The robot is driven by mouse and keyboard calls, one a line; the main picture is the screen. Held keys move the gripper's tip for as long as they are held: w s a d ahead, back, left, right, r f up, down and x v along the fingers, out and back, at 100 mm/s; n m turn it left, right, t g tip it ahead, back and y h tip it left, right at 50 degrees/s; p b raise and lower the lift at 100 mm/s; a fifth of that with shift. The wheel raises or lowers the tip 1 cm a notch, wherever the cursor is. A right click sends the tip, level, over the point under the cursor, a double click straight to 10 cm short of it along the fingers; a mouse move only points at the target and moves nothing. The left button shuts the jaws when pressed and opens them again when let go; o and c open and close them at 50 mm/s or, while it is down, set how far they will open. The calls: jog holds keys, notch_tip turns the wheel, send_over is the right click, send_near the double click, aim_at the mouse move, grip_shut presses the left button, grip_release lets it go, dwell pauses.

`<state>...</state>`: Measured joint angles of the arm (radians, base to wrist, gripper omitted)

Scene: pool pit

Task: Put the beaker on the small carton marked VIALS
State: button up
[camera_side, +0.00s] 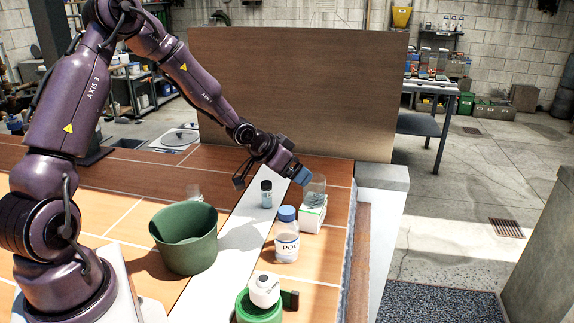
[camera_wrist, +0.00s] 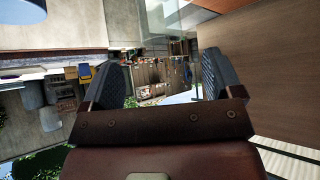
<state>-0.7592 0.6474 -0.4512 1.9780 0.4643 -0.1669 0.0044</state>
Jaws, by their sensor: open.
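A clear glass beaker (camera_side: 316,187) stands upright on top of a small white and green carton (camera_side: 312,216) near the right edge of the worktop. The carton's lettering is too small to read. My gripper (camera_side: 301,175) is just left of the beaker's upper part, tilted down to the right. In the side view I cannot tell whether it touches the glass. In the wrist view my gripper (camera_wrist: 160,82) has its two blue fingers wide apart with nothing held between them. Neither beaker nor carton can be made out there.
A blue-capped bottle (camera_side: 287,240) stands in front of the carton, and a dark-capped vial (camera_side: 266,194) to its left. A brown panel (camera_side: 290,90) rises behind.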

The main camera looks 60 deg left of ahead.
jog(key=s+d+r+g+y, duration=0.1)
jog(key=s+d+r, duration=0.3)
jog(key=s+r, duration=0.25)
jog(key=s+d+r+g+y, duration=0.1)
jog(key=s+d+r, duration=0.2)
jog(key=s+r, duration=0.3)
jog(key=s+d+r+h, duration=0.1)
jog(key=s+d+r, duration=0.2)
jog(key=s, duration=0.4)
jog(key=s+d+r+g+h, duration=0.1)
jog(key=s+d+r, duration=0.2)
jog(key=s, duration=0.4)
jog(key=shift+s+d, duration=0.4)
jog(key=shift+d, duration=0.15)
